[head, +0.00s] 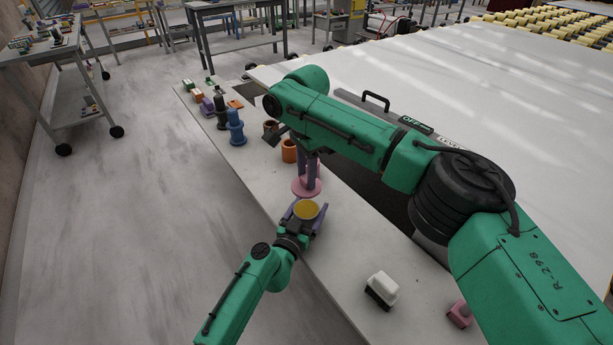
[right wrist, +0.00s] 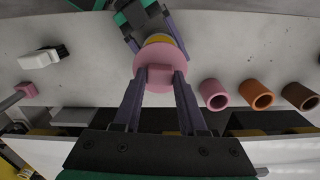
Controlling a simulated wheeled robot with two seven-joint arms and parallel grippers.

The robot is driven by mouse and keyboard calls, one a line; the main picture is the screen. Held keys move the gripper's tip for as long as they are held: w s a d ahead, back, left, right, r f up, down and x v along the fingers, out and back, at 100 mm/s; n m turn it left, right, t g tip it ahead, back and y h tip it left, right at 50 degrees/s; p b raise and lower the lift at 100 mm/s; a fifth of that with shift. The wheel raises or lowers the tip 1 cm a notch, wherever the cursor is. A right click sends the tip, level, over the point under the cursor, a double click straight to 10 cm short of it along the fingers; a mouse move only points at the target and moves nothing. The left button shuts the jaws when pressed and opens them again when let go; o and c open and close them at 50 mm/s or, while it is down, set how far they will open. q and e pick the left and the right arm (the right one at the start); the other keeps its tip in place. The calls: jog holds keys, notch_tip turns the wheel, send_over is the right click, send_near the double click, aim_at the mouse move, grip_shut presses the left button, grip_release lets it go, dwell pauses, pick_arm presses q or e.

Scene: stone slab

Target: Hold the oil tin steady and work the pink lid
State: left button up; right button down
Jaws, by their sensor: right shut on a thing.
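The oil tin (head: 306,210) shows its round yellow top in the head view, near the slab's left edge. My left gripper (head: 305,217) has its purple fingers on either side of the tin; whether they press on it is unclear. The pink lid (head: 306,188), a disc with a square knob, is off the tin, just beyond its top. My right gripper (right wrist: 161,76) is shut on the knob of the lid (right wrist: 172,56). In the right wrist view the lid partly hides the tin (right wrist: 158,38).
Pink (right wrist: 215,95), orange (right wrist: 257,95) and brown cups (right wrist: 300,97) stand in a row beside the lid. A blue bottle-like piece (head: 236,127) and several small items stand farther along. A white-and-black block (head: 382,288) and a pink piece (head: 460,313) lie nearer me.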

pick_arm(q)
jog(key=shift+o, duration=0.9)
jog(key=v, duration=1.2)
jog(key=shift+a, duration=0.1)
